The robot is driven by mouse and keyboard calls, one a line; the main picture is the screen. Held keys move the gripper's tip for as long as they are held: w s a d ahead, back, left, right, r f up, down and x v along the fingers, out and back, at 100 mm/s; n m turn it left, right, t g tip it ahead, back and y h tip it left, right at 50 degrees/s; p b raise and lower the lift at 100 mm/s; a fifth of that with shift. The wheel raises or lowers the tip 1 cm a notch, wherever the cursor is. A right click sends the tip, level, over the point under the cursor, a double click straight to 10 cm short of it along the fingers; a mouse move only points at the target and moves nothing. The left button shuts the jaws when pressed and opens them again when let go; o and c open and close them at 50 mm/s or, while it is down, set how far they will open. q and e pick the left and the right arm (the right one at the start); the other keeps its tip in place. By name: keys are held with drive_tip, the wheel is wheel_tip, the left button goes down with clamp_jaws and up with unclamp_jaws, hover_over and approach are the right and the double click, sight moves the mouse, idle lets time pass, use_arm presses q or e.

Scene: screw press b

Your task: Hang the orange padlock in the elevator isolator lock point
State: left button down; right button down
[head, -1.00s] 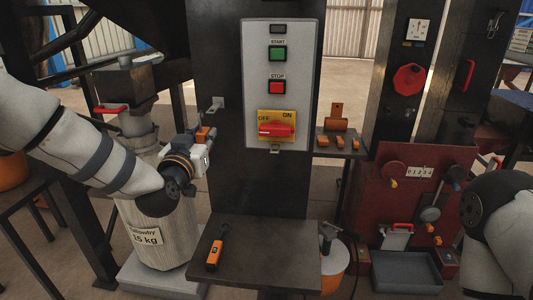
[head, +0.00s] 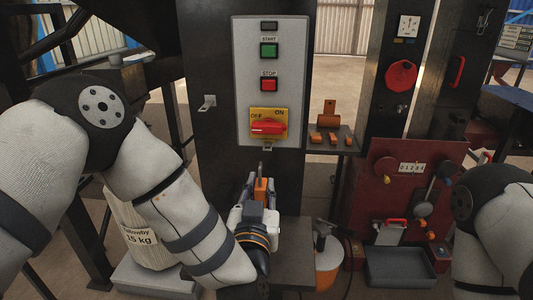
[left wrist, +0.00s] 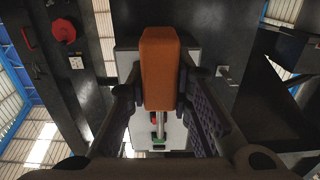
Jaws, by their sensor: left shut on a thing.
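My left gripper (head: 258,205) is shut on the orange padlock (head: 261,190) and holds it in front of the black column, below the control panel. The padlock is upright, with its shackle pointing up. In the left wrist view the orange body (left wrist: 160,70) sits between the fingers (left wrist: 160,95), with the panel behind it. The isolator is a red rotary handle (head: 267,127) on a yellow plate, lying level. A small metal lock tab (head: 268,148) sticks out under it; the shackle is below it and apart. My right gripper is out of view.
The grey panel (head: 246,80) carries green START and red STOP buttons. A side shelf (head: 345,140) holds several orange pieces. A small metal bracket (head: 207,102) juts out left of the panel. A dark shelf (head: 295,255) lies below my left gripper. A red cabinet (head: 365,200) stands at right.

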use_arm(q)
drive_tip(key=shift+s+d, duration=0.15)
drive_tip(key=shift+d, duration=0.1)
